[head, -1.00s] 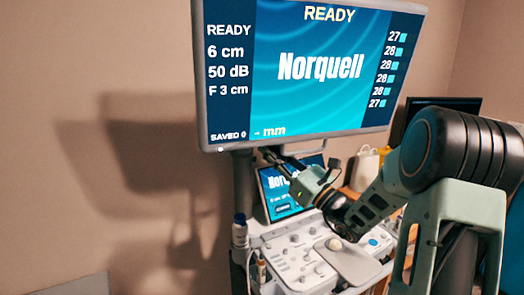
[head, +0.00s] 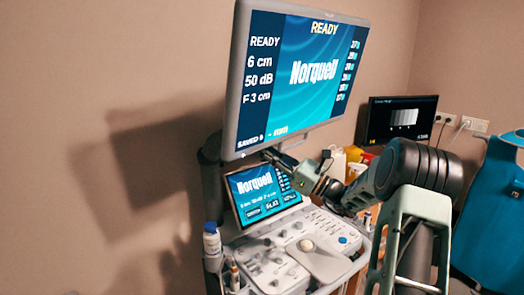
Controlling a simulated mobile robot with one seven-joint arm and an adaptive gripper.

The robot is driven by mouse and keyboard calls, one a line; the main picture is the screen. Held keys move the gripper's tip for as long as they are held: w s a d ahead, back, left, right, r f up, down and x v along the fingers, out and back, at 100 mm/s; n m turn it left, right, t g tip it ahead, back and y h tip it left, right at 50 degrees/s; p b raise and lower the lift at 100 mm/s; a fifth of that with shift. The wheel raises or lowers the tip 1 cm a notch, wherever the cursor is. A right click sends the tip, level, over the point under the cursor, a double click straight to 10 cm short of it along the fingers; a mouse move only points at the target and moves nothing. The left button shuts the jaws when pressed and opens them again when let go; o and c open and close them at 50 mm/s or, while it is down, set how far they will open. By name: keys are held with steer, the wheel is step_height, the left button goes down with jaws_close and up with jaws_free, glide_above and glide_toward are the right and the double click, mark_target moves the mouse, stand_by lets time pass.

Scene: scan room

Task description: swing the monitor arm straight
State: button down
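The large monitor (head: 298,78) with the "READY / Norquell" screen hangs above the ultrasound console (head: 290,245). It is seen at an angle, its right side turned farther from me. A dark upright post (head: 208,180) stands below its left edge; the rest of the support behind the monitor is hidden. My gripper (head: 272,155) reaches in from the right, just under the monitor's lower edge by a small grip or bracket (head: 287,142). The fingers are small and dark there, so I cannot tell whether they are closed on it.
A smaller tilted touch screen (head: 262,192) sits close below my gripper. A white bottle (head: 212,240) stands at the console's left side. Bare wall lies left.

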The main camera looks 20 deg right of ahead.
steer(key=c, duration=1.8)
jaws_free()
steer(key=shift+s, duration=0.15)
steer(key=v, duration=1.2)
steer(key=shift+f, duration=0.15)
